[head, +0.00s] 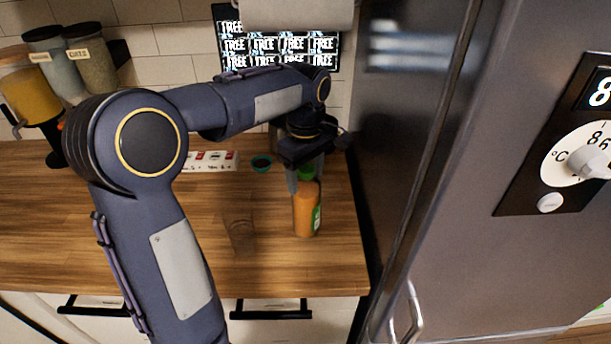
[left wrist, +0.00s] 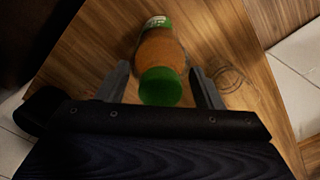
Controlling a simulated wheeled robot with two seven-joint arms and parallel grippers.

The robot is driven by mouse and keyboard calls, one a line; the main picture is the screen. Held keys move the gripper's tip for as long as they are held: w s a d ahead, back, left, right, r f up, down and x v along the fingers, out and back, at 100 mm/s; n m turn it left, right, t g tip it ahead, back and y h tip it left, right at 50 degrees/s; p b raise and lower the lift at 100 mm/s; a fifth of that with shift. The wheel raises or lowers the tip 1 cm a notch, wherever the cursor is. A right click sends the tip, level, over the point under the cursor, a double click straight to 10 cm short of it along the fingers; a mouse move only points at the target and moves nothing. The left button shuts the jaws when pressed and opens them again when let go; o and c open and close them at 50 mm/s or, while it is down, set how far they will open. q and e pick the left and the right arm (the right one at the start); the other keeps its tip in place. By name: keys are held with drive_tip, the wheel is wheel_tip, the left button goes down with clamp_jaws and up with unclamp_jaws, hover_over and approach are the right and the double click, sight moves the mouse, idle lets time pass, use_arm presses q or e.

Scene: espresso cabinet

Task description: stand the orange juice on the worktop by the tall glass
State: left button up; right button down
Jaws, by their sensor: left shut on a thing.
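The orange juice (head: 307,212) is a bottle with orange contents, a green cap and a green label. It stands upright at the right part of the wooden worktop (head: 200,270). My left gripper (head: 306,178) is shut on it from above, near the cap. In the left wrist view the bottle (left wrist: 158,48) lies between the two fingers (left wrist: 159,72). I cannot tell whether its base touches the wood. A faint clear outline, likely the tall glass (head: 240,236), is left of the bottle; it also shows in the left wrist view (left wrist: 230,78). My right gripper is out of view.
A tall dark fridge (head: 480,150) stands close to the right of the worktop. Jars (head: 90,60) are at the back left. The worktop's front is clear.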

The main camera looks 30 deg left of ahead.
use_arm(q)
drive_tip(key=shift+f, duration=0.45)
drive_tip(key=o, duration=1.3)
drive_tip(key=shift+f, duration=0.1)
wheel_tip(320, 180, up, 12)
drive_tip(key=shift+r, duration=0.15)
drive_tip(key=s+d+f+m+t+h, duration=0.1)
drive_tip(key=s+d+f+m+t, duration=0.1)
drive_tip(key=s+f+m, duration=0.2)
drive_tip(key=s+d+f+m+t+h, duration=0.1)
drive_tip(key=s+d+f+m, duration=0.2)
drive_tip(key=s, duration=0.7)
drive_tip(key=s+d+f+m+t+h, duration=0.1)
drive_tip(key=s+d+f+m+t, duration=0.1)
drive_tip(key=s+f+m, duration=0.4)
drive_tip(key=shift+s+d+f+m+t+h, duration=0.15)
drive_tip(key=shift+s+f+h, duration=0.05)
drive_tip(key=shift+s, duration=0.35)
drive_tip(key=shift+s+d+f+m+t+h, duration=0.15)
drive_tip(key=shift+s+f+h, duration=0.05)
drive_tip(key=shift+s, duration=0.35)
